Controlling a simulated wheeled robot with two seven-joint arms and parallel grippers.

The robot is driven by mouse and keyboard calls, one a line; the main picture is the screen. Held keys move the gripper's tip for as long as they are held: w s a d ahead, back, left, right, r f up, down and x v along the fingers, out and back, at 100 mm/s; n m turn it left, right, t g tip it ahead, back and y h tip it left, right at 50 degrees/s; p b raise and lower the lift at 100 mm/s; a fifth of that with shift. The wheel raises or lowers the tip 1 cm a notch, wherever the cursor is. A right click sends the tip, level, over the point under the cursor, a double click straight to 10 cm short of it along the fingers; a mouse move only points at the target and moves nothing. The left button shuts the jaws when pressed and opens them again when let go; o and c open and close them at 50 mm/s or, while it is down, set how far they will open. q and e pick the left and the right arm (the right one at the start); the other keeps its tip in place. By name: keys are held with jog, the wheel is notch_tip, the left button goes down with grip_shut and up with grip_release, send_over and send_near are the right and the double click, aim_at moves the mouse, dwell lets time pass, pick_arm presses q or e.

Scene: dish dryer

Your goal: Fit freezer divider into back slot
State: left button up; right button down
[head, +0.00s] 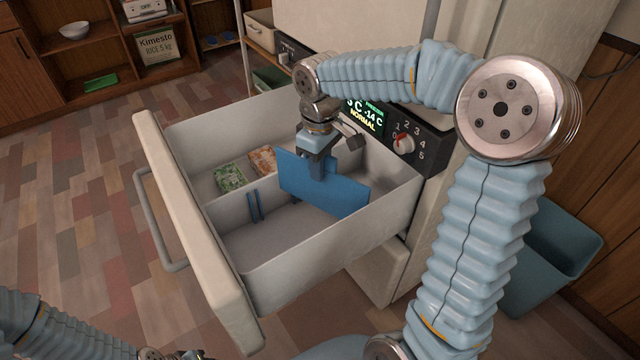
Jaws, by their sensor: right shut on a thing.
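The freezer divider (345,196) is a flat blue panel. My right gripper (321,168) is shut on its upper edge and holds it upright, slightly tilted in the picture, in the open freezer drawer (285,235). Whether its lower edge touches the drawer floor I cannot tell. A pair of narrow blue slot rails (254,206) stands on the drawer's inner side, left of the divider and apart from it. Other rails behind the divider are hidden.
A green food packet (230,177) and an orange-brown one (263,160) lie in the drawer's far part. The drawer front with its handle (160,225) is at the left. A control panel with a dial (404,144) is behind. A teal bin (550,255) stands at the right.

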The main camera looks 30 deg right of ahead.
notch_tip(320, 180, up, 18)
jog(key=p, duration=0.2)
notch_tip(320, 180, down, 9)
jog(key=m, duration=0.4)
jog(key=shift+m, duration=0.3)
jog(key=shift+f+b, duration=2.05)
jog(key=shift+f, duration=0.8)
jog(key=shift+p, duration=0.5)
